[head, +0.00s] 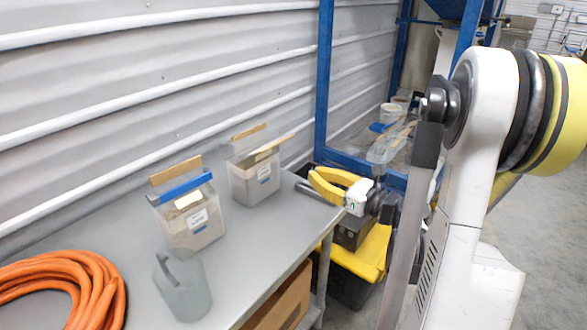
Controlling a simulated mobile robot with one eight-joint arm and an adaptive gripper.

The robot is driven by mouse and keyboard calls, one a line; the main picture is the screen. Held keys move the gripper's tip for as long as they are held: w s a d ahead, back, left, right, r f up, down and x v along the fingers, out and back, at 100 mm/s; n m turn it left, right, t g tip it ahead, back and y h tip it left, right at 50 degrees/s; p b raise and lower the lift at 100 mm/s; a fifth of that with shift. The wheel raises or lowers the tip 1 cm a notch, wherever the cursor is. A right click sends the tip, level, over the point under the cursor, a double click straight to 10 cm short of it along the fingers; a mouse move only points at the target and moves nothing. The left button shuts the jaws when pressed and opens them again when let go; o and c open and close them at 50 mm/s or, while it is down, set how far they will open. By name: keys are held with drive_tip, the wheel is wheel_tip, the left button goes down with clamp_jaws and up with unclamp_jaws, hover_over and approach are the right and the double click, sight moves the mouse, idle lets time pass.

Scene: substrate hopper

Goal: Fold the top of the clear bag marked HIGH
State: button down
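Two clear bags stand upright on the grey table (130,235). The nearer bag (182,236) has a tan strip and a blue strip across its top, and a white label. The farther bag (243,187) has a tan strip behind and a pale strip slanting up to the right over its top. It also has a white label. The print on both labels is too small to read, so I cannot tell which is marked HIGH. My gripper (313,179), with yellow fingers, is right of the farther bag, apart from both bags.
A grey open container (183,287) stands in front of the nearer bag. A coiled orange hose (95,285) lies at the table's left. A corrugated wall (150,70) runs behind. A blue frame (325,80) rises beyond the table's right end. A cardboard box (285,300) is below the table.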

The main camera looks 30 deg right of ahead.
drive_tip(key=r+b+x, duration=0.2)
drive_tip(key=x, duration=0.9)
drive_tip(key=shift+w+r, duration=0.35)
drive_tip(key=shift+a+r, duration=0.1)
drive_tip(key=shift+a, duration=0.05)
drive_tip(key=shift+w+r+g+p, duration=0.3)
drive_tip(key=shift+g+p, duration=0.1)
drive_tip(key=shift+p, duration=0.3)
